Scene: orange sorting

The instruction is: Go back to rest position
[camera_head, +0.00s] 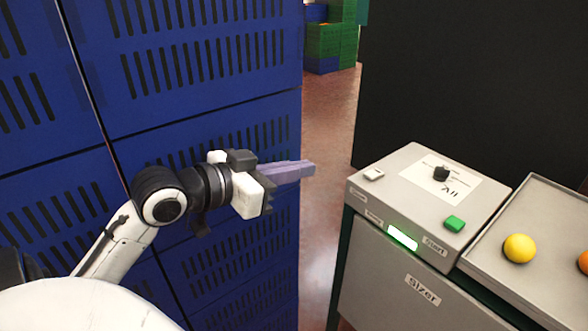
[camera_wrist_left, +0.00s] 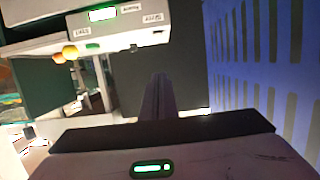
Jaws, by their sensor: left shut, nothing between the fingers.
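My left gripper (camera_head: 306,169) reaches in from the left in the head view, in front of the blue crates. Its long fingers are together with nothing between them, and they point right toward the sizer machine without touching it. In the left wrist view the shut fingers (camera_wrist_left: 158,97) show at the centre, with the sizer's panel (camera_wrist_left: 130,28) at the upper left. My right gripper is not in view.
Stacked blue crates (camera_head: 205,62) fill the left side. The grey sizer machine (camera_head: 385,205) stands at the right with a green button (camera_head: 454,223). A tray (camera_head: 540,195) beside it holds a yellow fruit (camera_head: 520,248). Open floor (camera_head: 325,130) lies between crates and sizer.

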